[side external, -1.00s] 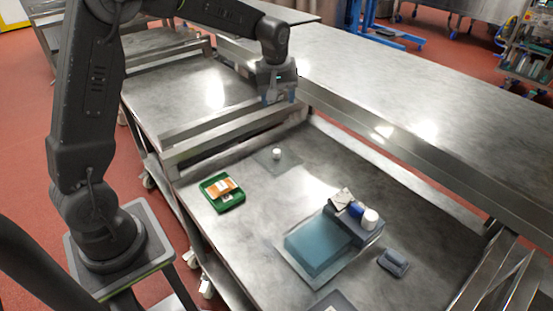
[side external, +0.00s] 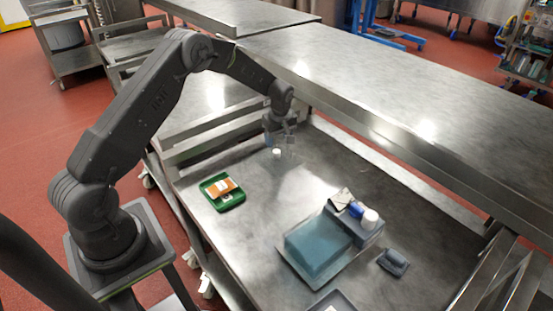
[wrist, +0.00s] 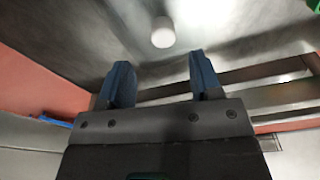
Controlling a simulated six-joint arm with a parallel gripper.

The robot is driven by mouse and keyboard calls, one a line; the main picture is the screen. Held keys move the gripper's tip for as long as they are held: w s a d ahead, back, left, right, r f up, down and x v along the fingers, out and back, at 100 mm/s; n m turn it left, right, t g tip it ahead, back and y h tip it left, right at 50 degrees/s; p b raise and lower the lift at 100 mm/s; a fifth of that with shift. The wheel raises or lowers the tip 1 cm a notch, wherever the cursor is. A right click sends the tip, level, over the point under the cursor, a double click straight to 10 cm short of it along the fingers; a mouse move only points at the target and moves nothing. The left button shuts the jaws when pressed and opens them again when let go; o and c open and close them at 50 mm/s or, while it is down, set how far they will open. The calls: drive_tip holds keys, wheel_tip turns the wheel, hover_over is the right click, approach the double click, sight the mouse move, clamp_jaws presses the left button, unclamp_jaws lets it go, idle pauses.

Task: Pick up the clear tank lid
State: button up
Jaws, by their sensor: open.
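The clear tank lid (side external: 283,164) lies flat on the metal table near its back left edge, a faint see-through sheet with a white knob (side external: 277,153) on top. My gripper (side external: 280,146) is open and empty, pointing down close over the lid and by the knob. In the wrist view the white knob (wrist: 163,32) shows ahead of the two blue fingertips (wrist: 160,72), roughly centred between them and apart from them. The lid's clear sheet is hard to make out in the wrist view.
A green tray (side external: 222,200) with an orange packet lies left of the lid. A bluish translucent tank (side external: 320,247) stands front right, beside a dark block bearing a blue and a white item. A small grey object (side external: 393,262) lies right of it. Metal rails rise behind the lid.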

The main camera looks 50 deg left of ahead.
sight(277, 151)
drive_tip(key=f, duration=0.5)
drive_tip(key=shift+s+a+f, duration=0.15)
drive_tip(key=shift+s+f, duration=0.05)
drive_tip(key=shift+f, duration=0.1)
clamp_jaws()
idle(0.4)
